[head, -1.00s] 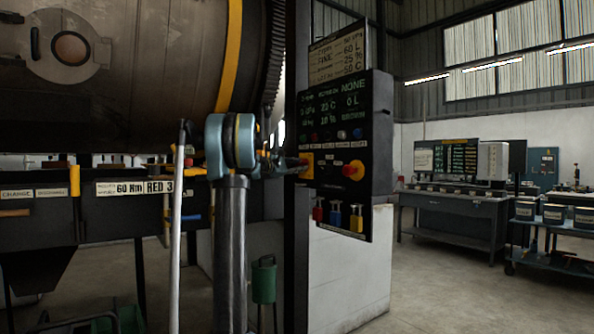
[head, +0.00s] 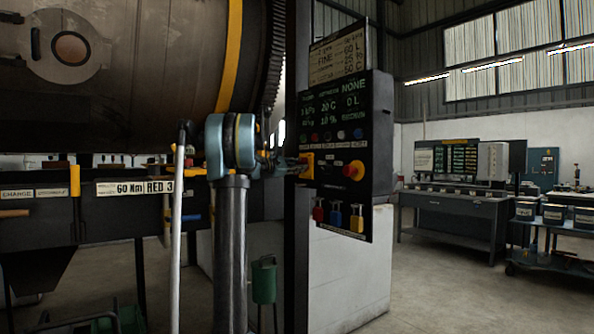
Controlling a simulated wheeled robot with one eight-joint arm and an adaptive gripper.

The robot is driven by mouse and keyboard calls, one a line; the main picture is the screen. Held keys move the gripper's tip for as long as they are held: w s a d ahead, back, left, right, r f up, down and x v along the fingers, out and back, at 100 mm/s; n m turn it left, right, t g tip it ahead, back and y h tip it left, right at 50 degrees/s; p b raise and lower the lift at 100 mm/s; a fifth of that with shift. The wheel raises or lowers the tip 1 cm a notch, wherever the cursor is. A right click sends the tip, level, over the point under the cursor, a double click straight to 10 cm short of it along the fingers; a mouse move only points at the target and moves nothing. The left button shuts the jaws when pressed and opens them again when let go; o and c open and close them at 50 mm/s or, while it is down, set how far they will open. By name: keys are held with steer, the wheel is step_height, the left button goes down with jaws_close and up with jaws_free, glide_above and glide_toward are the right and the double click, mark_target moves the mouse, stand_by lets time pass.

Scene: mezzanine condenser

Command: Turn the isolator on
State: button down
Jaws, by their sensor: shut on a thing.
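The black control panel (head: 381,130) stands right of a dark post, with lit green readouts and a row of small round buttons. The isolator (head: 308,160) is the yellow plate at the panel's lower left edge. My gripper (head: 300,167) is at the isolator, reaching in from the left, and is shut on its handle. My fingers and arm hide most of the handle, so its angle cannot be read. A red knob on yellow (head: 353,171) sits to its right, apart from my gripper.
Red, blue and yellow tags or padlocks (head: 337,215) hang below the buttons. The dark post (head: 297,100) stands close behind my arm. A large drum (head: 130,70) fills the upper left. A green container (head: 264,282) stands low behind my arm. Open floor lies right.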

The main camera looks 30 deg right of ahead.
steer(key=c, duration=1.4)
jaws_free()
steer(key=shift+w+f, duration=0.1)
steer(key=shift+f, duration=0.05)
steer(key=shift+c, duration=0.2)
steer(key=a, duration=1.2)
steer(key=shift+s, duration=0.45)
